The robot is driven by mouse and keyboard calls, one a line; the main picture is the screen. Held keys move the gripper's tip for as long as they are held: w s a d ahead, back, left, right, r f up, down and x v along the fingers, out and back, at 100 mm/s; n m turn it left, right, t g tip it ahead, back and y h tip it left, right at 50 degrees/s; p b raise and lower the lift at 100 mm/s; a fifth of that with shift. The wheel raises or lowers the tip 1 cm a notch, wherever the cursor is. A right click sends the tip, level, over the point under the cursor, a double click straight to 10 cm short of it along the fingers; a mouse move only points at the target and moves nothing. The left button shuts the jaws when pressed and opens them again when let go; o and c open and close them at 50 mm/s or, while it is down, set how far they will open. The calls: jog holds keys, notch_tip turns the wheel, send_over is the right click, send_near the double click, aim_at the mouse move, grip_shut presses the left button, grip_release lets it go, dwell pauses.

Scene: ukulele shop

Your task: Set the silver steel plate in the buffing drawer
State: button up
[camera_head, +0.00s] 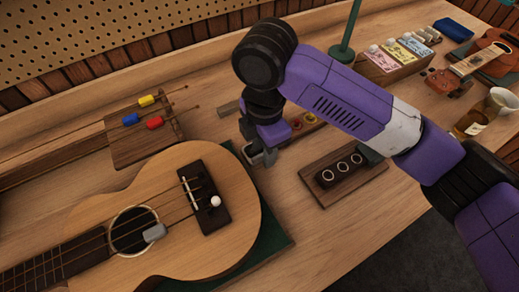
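My gripper (258,157) points down over the wooden bench, just right of the ukulele body. Its grey fingers are small and partly hidden by the purple hand, so I cannot tell whether they are apart or hold something. No silver steel plate shows clearly. A grey flat-sided piece (229,108) lies behind my wrist, partly hidden, and a small grey block (154,232) lies on the ukulele by the sound hole; I cannot tell if either is the plate. No drawer can be clearly made out.
The large ukulele (225,240) rests on a green mat (285,245). A dark wooden board (372,172) carries a black piece with three rings. A wooden box (372,72) with coloured packets, a green stand (342,52) and an amber jar (472,122) stand farther right. The bench's front edge is near.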

grip_shut()
dwell(1.3)
